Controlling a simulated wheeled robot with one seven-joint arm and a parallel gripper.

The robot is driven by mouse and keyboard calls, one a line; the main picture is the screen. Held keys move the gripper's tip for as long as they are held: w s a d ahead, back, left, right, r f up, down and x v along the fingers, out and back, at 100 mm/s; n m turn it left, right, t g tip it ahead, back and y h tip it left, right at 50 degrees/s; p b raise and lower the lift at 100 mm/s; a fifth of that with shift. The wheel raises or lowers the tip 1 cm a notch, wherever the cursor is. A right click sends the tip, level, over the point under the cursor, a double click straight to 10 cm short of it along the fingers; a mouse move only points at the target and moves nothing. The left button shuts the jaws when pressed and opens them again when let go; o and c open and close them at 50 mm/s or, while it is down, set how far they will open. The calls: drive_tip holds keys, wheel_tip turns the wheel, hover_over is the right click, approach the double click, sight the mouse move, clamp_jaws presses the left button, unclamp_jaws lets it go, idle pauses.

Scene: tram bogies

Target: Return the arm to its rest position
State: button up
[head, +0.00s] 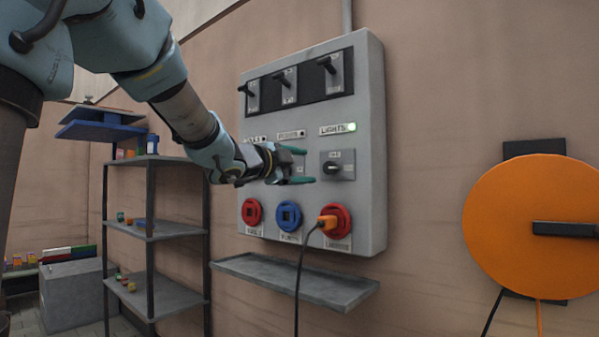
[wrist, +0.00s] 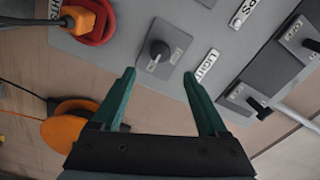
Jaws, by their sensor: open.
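My arm reaches from the upper left toward the grey wall panel (head: 372,130) in the head view. My gripper (head: 305,166) is in front of the panel's middle, beside the rotary switch (head: 333,168) under the LIGHTS label (head: 333,131). In the wrist view my gripper (wrist: 160,90) is open, its two green fingers apart with nothing between them. The rotary switch (wrist: 160,52) shows beyond and between the fingertips, apart from them. The green lamp (head: 351,127) beside the LIGHTS label is lit. Part of the panel's middle is hidden behind my gripper.
An orange plug (head: 327,222) with a hanging black cable sits in the right red socket (head: 341,230). A grey ledge (head: 300,284) juts out below the panel. A metal shelf (head: 150,230) stands left, and a large orange disc (head: 525,220) is on the wall at right.

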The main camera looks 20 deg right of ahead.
drive_tip(key=w+a+f+n+t+y, duration=0.1)
drive_tip(key=w+a+f+n+y, duration=0.3)
drive_tip(key=a+f, duration=0.3)
drive_tip(key=w+a+f+n+t+y, duration=0.2)
drive_tip(key=w+a+f+n+y, duration=0.15)
drive_tip(key=a+f+n, duration=0.3)
drive_tip(key=s+a+f+n+g+y, duration=0.35)
drive_tip(key=a+f+n+y, duration=0.25)
drive_tip(key=a+f, duration=0.7)
drive_tip(key=s+a+f+n+g+y, duration=0.1)
drive_tip(key=s+a+f+n+g, duration=0.25)
drive_tip(key=s+f, duration=0.45)
drive_tip(key=s+a+f+n+g+y, duration=0.1)
drive_tip(key=s+a+f+n+g, duration=0.3)
drive_tip(key=s, duration=0.7)
wheel_tip(320, 180, up, 15)
drive_tip(key=w+a+p, duration=0.1)
drive_tip(key=p, duration=1.5)
drive_tip(key=shift+n+t, duration=0.3)
drive_tip(key=shift+t, duration=0.1)
